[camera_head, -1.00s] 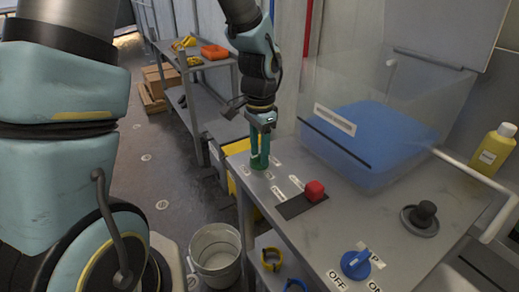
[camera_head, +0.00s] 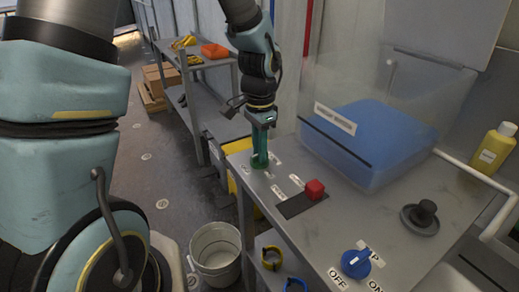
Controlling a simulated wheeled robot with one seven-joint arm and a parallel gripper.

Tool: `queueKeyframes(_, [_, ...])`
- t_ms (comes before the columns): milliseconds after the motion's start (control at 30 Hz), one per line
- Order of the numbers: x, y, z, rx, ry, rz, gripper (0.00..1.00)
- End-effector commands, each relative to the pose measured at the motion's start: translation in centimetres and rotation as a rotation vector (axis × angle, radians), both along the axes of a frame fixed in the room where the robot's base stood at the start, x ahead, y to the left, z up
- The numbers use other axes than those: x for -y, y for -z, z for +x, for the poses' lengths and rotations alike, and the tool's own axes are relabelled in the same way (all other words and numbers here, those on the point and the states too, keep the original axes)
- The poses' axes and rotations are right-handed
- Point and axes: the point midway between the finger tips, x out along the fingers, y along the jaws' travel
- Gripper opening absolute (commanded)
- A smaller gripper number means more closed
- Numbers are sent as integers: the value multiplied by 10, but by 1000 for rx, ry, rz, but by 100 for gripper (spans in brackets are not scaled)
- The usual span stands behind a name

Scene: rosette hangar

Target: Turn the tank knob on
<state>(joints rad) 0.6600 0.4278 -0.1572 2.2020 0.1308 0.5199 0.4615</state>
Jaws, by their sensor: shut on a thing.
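My gripper (camera_head: 262,138) points down at the far left corner of the grey counter (camera_head: 350,225). It is shut on a small green knob (camera_head: 259,163) on the counter top, with small white labels beside it. The fingers hide much of the green knob, and I cannot read its labels or tell its setting. A blue knob (camera_head: 354,263) stands at the near edge, between labels reading OFF and ON. The clear tank (camera_head: 335,118) with blue inside stands at the back of the counter.
A dark round knob (camera_head: 424,213) and a yellow bottle (camera_head: 494,148) are farther right. A white bucket (camera_head: 216,252) stands on the floor. A shelf (camera_head: 196,85) is behind.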

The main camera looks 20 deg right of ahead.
Motion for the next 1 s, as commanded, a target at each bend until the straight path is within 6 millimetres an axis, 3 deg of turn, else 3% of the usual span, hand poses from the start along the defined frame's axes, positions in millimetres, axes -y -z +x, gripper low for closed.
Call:
queueKeyframes(433, [0,0,0,1,-111,0,0])
queueKeyframes(1000, [0,-1,0,1,-621,0,0])
